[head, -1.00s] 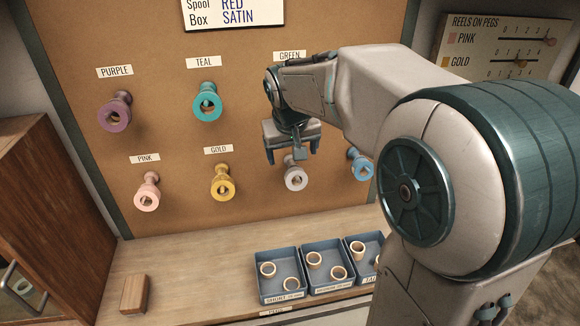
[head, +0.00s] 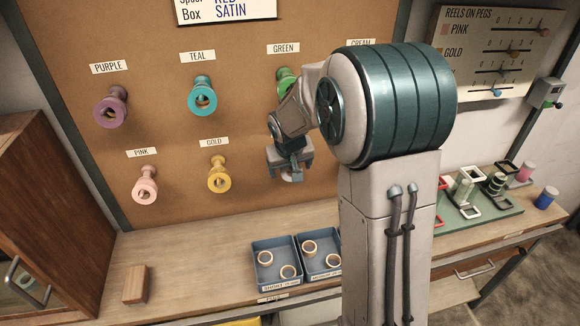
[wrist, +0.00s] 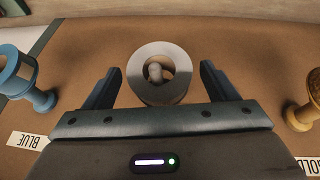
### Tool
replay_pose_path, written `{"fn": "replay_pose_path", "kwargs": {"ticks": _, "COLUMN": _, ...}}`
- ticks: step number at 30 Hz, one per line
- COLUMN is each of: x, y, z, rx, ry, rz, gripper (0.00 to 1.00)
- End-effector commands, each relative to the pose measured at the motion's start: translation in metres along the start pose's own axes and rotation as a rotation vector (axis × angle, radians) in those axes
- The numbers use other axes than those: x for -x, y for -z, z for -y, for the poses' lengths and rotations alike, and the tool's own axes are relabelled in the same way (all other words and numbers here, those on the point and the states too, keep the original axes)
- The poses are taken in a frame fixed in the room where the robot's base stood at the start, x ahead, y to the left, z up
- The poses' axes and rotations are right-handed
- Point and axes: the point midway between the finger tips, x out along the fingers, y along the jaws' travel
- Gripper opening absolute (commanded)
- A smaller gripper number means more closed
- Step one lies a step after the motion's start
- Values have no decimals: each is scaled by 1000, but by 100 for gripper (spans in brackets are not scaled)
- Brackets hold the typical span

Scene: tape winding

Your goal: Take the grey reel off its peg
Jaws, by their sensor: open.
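The grey reel (wrist: 137,76) sits on its peg (wrist: 155,72) on the brown board, its round face and centre hole towards the wrist camera. My gripper (wrist: 160,73) is open, with one finger to each side of the reel and a gap showing on both sides. In the head view my gripper (head: 290,171) is at the board, right of the gold reel (head: 219,179), and largely covers the grey reel.
The blue reel (wrist: 14,72) is left in the wrist view; the gold reel is at right. Pink (head: 145,190), purple (head: 108,112), teal (head: 201,97) and green (head: 284,80) reels hang around. Trays (head: 277,291) stand on the bench below.

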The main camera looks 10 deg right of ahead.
Motion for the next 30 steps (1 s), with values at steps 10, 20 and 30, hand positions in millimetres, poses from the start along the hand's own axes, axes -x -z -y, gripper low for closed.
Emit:
{"fn": "replay_pose_path", "kwargs": {"ticks": 10, "x": -8, "y": 0, "z": 0, "rx": 0, "ry": 0, "rz": 0, "gripper": 79}}
{"fn": "replay_pose_path", "kwargs": {"ticks": 20, "x": -8, "y": 0, "z": 0, "rx": 0, "ry": 0, "rz": 0, "gripper": 32}}
{"fn": "replay_pose_path", "kwargs": {"ticks": 30, "x": 1, "y": 4, "z": -1, "rx": -2, "ry": 0, "rz": -3, "gripper": 32}}
